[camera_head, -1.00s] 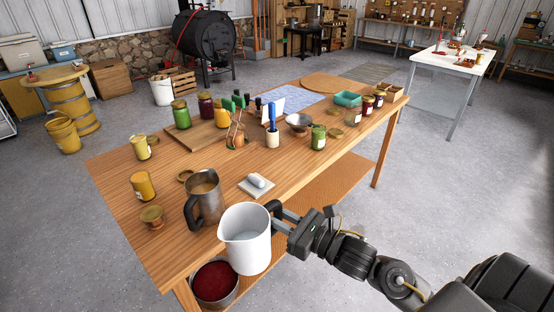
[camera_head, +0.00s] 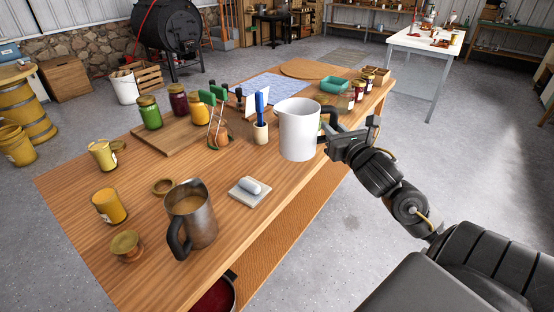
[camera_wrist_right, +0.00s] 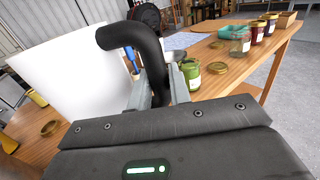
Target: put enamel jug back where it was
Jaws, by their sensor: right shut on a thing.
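The white enamel jug (camera_head: 298,130) is upright at the right front edge of the wooden table, and appears held above it. Its dark handle points right. My right gripper (camera_head: 332,140) is shut on that handle. In the right wrist view the jug's white wall (camera_wrist_right: 75,75) fills the left side, and the black handle (camera_wrist_right: 150,50) runs down between the fingers (camera_wrist_right: 152,92). The jug hides part of the table behind it, including where the funnel stood. My left gripper is not in view.
A steel jug (camera_head: 192,218) and a small board with a grey block (camera_head: 249,191) stand on the wooden table (camera_head: 100,185). A cup with a blue-handled tool (camera_head: 261,125) is just left of the jug. Several jars (camera_head: 358,92) stand behind right. Bare wood lies along the front edge.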

